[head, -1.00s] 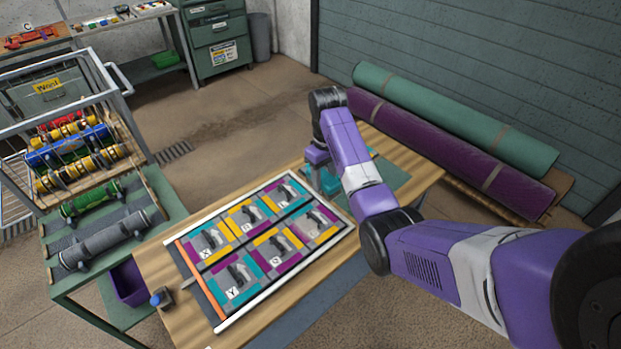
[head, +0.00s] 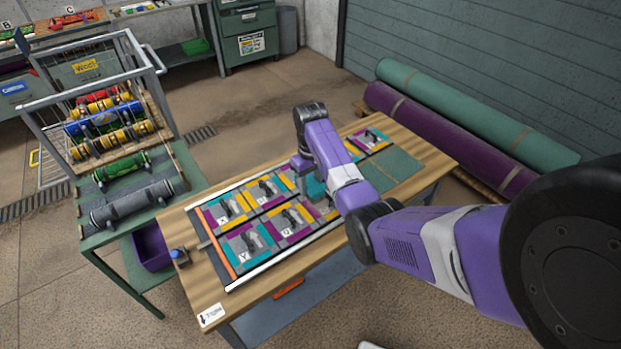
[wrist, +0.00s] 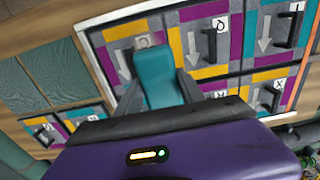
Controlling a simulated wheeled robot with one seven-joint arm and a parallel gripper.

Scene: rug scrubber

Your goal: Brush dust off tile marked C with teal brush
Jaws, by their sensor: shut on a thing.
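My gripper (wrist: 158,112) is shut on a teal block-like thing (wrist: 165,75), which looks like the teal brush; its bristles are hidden. In the head view my gripper (head: 304,170) is over the right end of the framed tile board (head: 262,262). Beneath the teal thing in the wrist view is a purple, yellow and grey tile (wrist: 122,42). Its white label (wrist: 143,40) is partly covered and I cannot read it surely as C. Whether the brush touches the tile, I cannot tell. Tiles X (head: 222,212) and Y (head: 247,245) are at the board's left.
Another tile (head: 369,141) lies at the table's far right beside a teal mat (head: 392,168). A rack of coloured rollers (head: 108,125) stands left. Rolled rugs (head: 450,140) lie behind the table.

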